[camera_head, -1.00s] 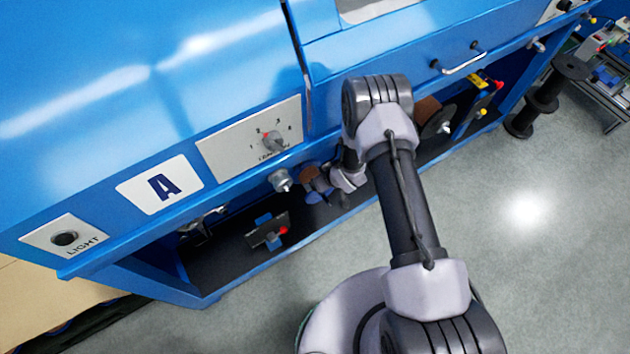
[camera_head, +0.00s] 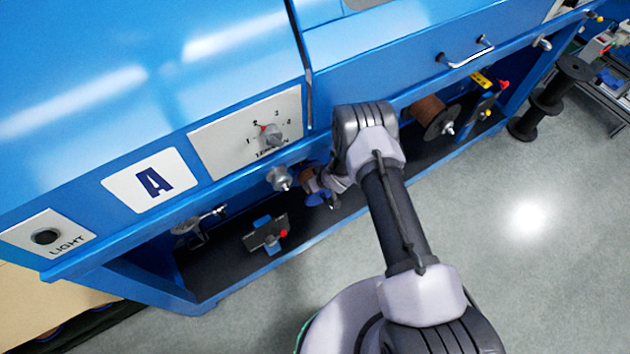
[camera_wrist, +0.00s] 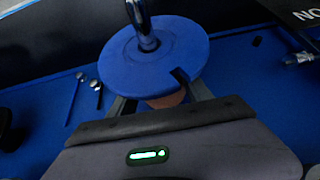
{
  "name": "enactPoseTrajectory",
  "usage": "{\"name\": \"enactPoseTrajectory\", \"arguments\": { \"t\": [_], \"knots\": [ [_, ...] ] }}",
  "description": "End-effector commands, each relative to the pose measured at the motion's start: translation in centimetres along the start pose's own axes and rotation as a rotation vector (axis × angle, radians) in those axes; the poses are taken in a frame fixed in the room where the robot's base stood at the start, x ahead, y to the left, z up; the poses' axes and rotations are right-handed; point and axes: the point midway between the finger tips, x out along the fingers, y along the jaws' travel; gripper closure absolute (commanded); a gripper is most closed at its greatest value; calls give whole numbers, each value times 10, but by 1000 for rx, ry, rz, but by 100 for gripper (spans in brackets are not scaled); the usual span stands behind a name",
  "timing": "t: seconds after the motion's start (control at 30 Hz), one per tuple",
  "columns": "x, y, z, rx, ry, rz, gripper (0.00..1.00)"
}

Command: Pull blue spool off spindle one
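The blue spool (camera_wrist: 165,72) shows large in the wrist view as a round blue flange. Part of a copper-brown core shows below it. A shiny metal spindle (camera_wrist: 148,38) stands out through its middle, so the spool is on the spindle. My gripper (camera_wrist: 160,95) reaches up from below, one dark finger on each side of the core. The fingertips are mostly hidden at the flange, so I cannot tell whether they press on the spool. In the head view, the spool (camera_head: 318,198) is small and partly covered by my gripper (camera_head: 325,186) inside the blue cabinet's opening.
A tension dial (camera_head: 268,137) and a silver knob (camera_head: 280,179) are on the cabinet front. A lever block with a red knob (camera_head: 267,235) stands left of the spool. A copper spool (camera_head: 428,115) hangs to the right.

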Motion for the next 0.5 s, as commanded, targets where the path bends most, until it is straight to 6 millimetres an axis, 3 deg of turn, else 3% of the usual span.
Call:
{"name": "enactPoseTrajectory", "arguments": {
  "t": [0.03,0.13,0.5],
  "knots": [
    [0,0,0,0,0,0,80],
    [0,0,0,0,0,0,99],
    [-3,0,2,0,2,0,100]
  ]
}}
